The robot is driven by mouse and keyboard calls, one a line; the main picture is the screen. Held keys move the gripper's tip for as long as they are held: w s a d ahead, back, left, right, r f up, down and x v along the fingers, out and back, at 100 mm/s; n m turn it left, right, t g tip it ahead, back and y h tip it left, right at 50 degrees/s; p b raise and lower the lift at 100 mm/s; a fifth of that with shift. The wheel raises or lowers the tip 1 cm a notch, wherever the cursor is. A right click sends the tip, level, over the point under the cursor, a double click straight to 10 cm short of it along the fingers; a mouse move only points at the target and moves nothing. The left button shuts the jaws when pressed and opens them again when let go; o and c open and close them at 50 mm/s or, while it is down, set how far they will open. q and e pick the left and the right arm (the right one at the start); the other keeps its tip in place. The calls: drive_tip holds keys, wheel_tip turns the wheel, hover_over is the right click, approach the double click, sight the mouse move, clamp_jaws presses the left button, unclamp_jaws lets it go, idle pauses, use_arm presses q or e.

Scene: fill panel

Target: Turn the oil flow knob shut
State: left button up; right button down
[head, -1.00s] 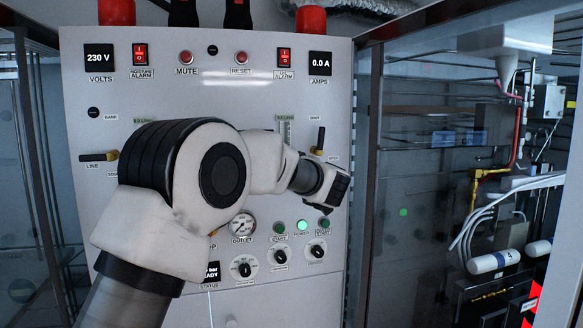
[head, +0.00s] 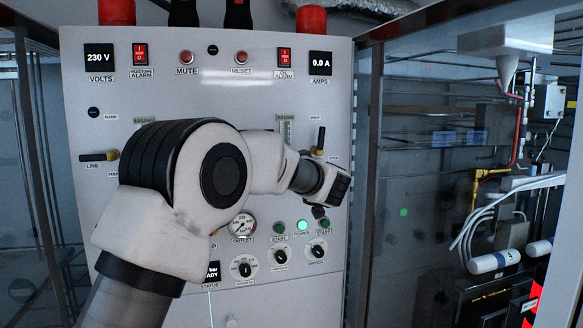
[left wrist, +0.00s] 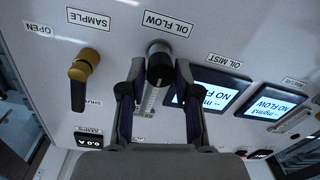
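The oil flow knob (left wrist: 160,68) is a dark round knob under the OIL FLOW label (left wrist: 168,23) in the left wrist view, which shows the panel upside down. My left gripper (left wrist: 160,62) is open, with one finger on each side of the knob. A small gap shows between the knob and each finger, so I see no firm grip. In the head view my left gripper (head: 331,187) is at the panel's right side, and my arm hides the knob. My right gripper is not in view.
Beside the knob is the brass SAMPLE valve (left wrist: 84,66) with a black lever, also in the head view (head: 320,141). Oil mist display (left wrist: 213,92) sits close to the other finger. Small selector knobs (head: 317,251) and a gauge (head: 241,226) are lower on the panel.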

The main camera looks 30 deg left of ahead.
use_arm(q)
drive_tip(key=shift+o, duration=0.8)
drive_tip(key=shift+a+f, duration=0.1)
drive_tip(key=v, duration=1.1)
drive_tip(key=shift+s+d, duration=0.2)
drive_tip(key=shift+d, duration=0.1)
